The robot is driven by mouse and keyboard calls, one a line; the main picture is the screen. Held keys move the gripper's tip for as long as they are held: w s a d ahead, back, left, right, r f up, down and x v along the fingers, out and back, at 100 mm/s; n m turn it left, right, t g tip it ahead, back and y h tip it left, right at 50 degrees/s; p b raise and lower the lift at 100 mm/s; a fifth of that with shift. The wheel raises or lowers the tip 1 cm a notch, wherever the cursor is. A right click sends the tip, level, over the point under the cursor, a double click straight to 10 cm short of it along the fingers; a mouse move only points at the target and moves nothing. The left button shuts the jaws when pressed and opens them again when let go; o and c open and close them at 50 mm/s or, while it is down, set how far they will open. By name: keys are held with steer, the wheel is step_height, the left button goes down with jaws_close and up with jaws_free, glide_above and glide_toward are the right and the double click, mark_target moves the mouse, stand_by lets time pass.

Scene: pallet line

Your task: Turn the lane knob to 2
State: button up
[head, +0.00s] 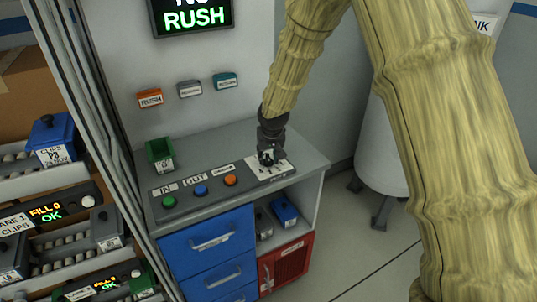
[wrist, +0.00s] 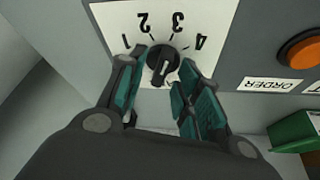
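The lane knob (wrist: 163,60) is black and round with a raised grip, on a white plate (wrist: 107,17) marked 1, 2, 3 and 4. The numbers appear upside down in the wrist view, above the knob. A pale mark shows on the knob's lower part; I cannot tell which number it selects. My gripper (wrist: 162,60) is open, with one teal-padded finger on each side of the knob and gaps visible. In the head view my gripper (head: 268,150) points down over the plate (head: 280,172) at the right end of the grey console and partly hides the knob.
The console (head: 190,205) has green (head: 169,202), blue (head: 201,191) and orange (head: 231,181) buttons left of the plate. A green bin (head: 159,153) stands at its back left. Blue drawers (head: 210,245) and a red door (head: 290,260) are below. A lit RUSH screen (head: 192,17) hangs above.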

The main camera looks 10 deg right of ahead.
steer(key=shift+w+f, duration=0.1)
steer(key=shift+f, duration=0.15)
jaws_close()
steer(key=shift+n, duration=0.3)
steer(key=n+p, duration=0.1)
steer(key=n+y+p, duration=0.1)
steer(key=n+p, duration=0.1)
steer(key=shift+d+r+y, duration=0.15)
steer(key=shift+y, duration=0.15)
steer(key=shift+n+g+y+p, duration=0.55)
steer(key=shift+n+p, duration=0.6)
steer(key=shift+n, duration=0.95)
steer(key=shift+f, duration=0.2)
jaws_free()
